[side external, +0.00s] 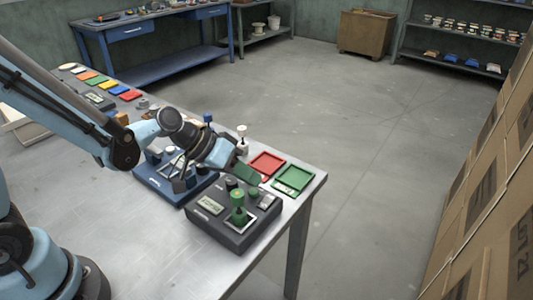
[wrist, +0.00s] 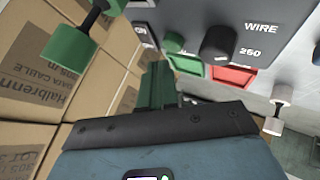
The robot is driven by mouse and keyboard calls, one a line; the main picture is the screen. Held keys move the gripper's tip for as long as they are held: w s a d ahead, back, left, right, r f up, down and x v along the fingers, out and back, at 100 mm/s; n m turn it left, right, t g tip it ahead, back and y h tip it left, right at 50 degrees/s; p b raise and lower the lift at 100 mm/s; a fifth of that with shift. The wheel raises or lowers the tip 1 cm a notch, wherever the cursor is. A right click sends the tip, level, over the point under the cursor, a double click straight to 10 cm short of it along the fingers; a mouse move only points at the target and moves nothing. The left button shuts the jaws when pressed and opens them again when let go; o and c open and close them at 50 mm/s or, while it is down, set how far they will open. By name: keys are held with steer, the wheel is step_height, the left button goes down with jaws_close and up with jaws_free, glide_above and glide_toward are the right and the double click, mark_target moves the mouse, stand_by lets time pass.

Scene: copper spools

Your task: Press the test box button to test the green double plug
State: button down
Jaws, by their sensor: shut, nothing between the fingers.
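The dark grey test box (side external: 228,233) stands at the near right end of the table. The green double plug (side external: 238,197) stands upright on its front part; it also shows at the upper left of the wrist view (wrist: 70,48). A green button (side external: 253,191) sits beside a black knob (side external: 231,183); the wrist view shows the button (wrist: 173,42) and knob (wrist: 217,42) close ahead. My gripper (side external: 248,174), with green fingers, is shut and empty above the box's back edge. In the wrist view its fingertips (wrist: 158,68) are near the button; contact cannot be told.
A red tray (side external: 281,157) and a green tray (side external: 308,170) lie behind the box by the table edge. A blue box (side external: 148,178) stands to the left, partly behind my arm. A white spool (side external: 242,130) stands behind. Cardboard boxes (side external: 505,190) are stacked right.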

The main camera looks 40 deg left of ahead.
mark_target(249, 190)
steer(key=shift+f, duration=0.1)
stand_by(0.6)
steer(key=shift+f, duration=0.3)
steer(key=shift+f, duration=0.5)
stand_by(0.8)
steer(key=shift+r, duration=0.95)
steer(key=shift+r, duration=2.5)
steer(key=shift+s, duration=0.1)
